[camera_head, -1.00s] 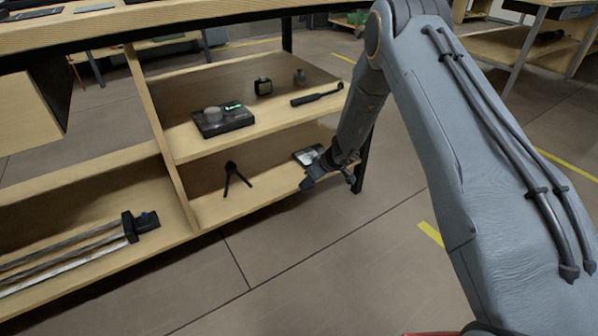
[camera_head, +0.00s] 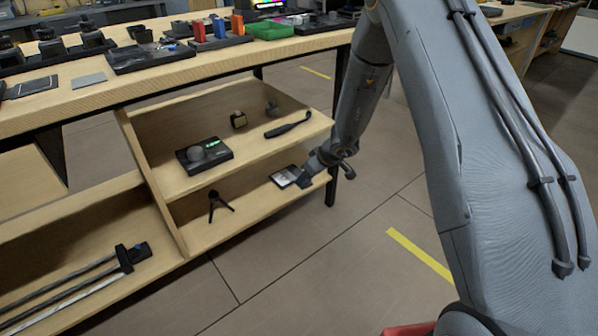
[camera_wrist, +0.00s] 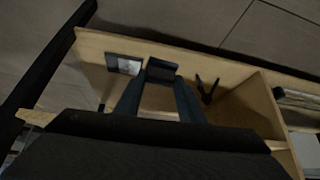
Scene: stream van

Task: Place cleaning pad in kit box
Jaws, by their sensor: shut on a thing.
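My gripper (camera_head: 309,174) is at the right end of the lower shelf. In the wrist view its two fingers (camera_wrist: 160,82) are shut on a small dark block (camera_wrist: 162,68), which seems to be the cleaning pad. In the head view the block is hard to tell from the dark fingers. Just left of my gripper lies a flat, dark-edged item with a pale face (camera_head: 286,176), also left of the fingers in the wrist view (camera_wrist: 124,64). I cannot tell whether it is the kit box; no other box is clearly marked as one.
A small black tripod (camera_head: 216,204) stands on the lower shelf (camera_head: 200,238). The upper shelf (camera_head: 230,165) above holds a black device (camera_head: 204,155) and a dark handle (camera_head: 288,125). The tabletop carries black trays and a green bin (camera_head: 271,30). Floor right of the shelf is clear.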

